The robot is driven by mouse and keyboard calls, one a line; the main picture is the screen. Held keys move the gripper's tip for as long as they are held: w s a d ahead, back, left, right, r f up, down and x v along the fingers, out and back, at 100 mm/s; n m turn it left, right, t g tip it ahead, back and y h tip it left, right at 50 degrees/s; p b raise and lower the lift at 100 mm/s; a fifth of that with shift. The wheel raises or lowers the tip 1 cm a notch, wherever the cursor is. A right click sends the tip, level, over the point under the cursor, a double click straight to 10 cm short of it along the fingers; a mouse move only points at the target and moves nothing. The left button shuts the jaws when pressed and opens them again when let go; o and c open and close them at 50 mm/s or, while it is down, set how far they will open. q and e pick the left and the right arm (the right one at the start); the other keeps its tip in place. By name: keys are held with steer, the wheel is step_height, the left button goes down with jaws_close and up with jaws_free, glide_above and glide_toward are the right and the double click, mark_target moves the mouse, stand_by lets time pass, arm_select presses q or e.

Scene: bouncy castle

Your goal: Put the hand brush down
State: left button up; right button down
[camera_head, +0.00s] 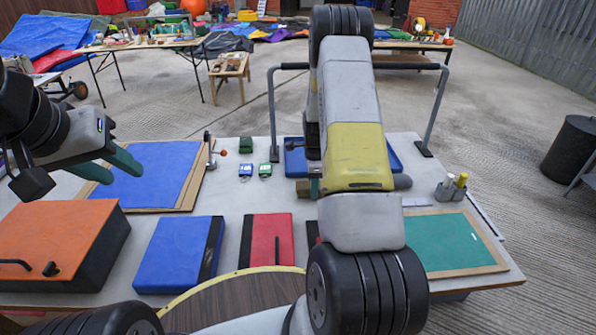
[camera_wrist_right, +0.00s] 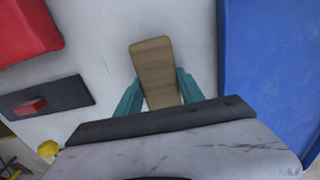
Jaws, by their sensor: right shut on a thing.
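The hand brush, seen as a flat wooden piece (camera_wrist_right: 154,62) in the right wrist view, sits between the teal fingers of my right gripper (camera_wrist_right: 159,82). The gripper is shut on it, and the dark palm edge covers its near end. In the head view my right forearm hides most of this gripper; a small wooden part (camera_head: 302,188) shows beside the arm, near the blue tray (camera_head: 295,158). I cannot tell whether the brush touches the tabletop. My left gripper (camera_head: 124,175) is open and empty, above the blue sheet on the left.
The grey table (camera_head: 228,190) holds an orange-topped box (camera_head: 60,240), a blue pad (camera_head: 178,250), a red pad (camera_head: 268,240), a green board (camera_head: 450,243) and a small holder with bottles (camera_head: 451,190). A metal frame (camera_head: 272,110) stands at the back. Bare tabletop shows between these.

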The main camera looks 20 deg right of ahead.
steer(key=shift+f, duration=0.1)
steer(key=c, duration=0.7)
jaws_free()
